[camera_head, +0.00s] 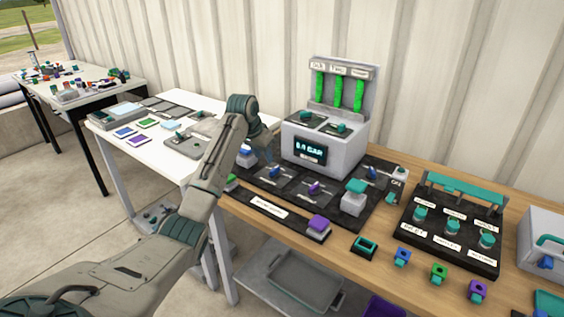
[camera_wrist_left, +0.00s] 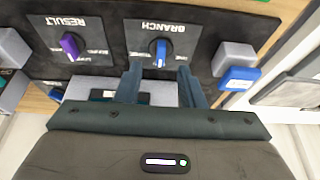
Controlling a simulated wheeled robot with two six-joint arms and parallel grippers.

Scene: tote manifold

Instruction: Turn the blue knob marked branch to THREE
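The blue knob (camera_wrist_left: 160,52) sits on a plate marked BRANCH (camera_wrist_left: 162,27), upside down in the left wrist view. Its bar stands about vertical there; the small position labels are too blurred to read surely. In the head view the blue knob (camera_head: 274,173) is on the dark board's left part. My left gripper (camera_wrist_left: 159,75) is open and empty, its two fingers on either side of the knob's line, with the knob beyond the tips. In the head view the left gripper (camera_head: 268,152) hangs just above the knob, partly hidden by my arm. My right gripper is not in view.
A purple knob (camera_wrist_left: 69,46) marked RESULT is beside BRANCH. A grey block with a blue top (camera_wrist_left: 238,77) is on BRANCH's other side. A grey machine with a display (camera_head: 325,150) stands behind the board. A white table (camera_head: 150,160) adjoins at left.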

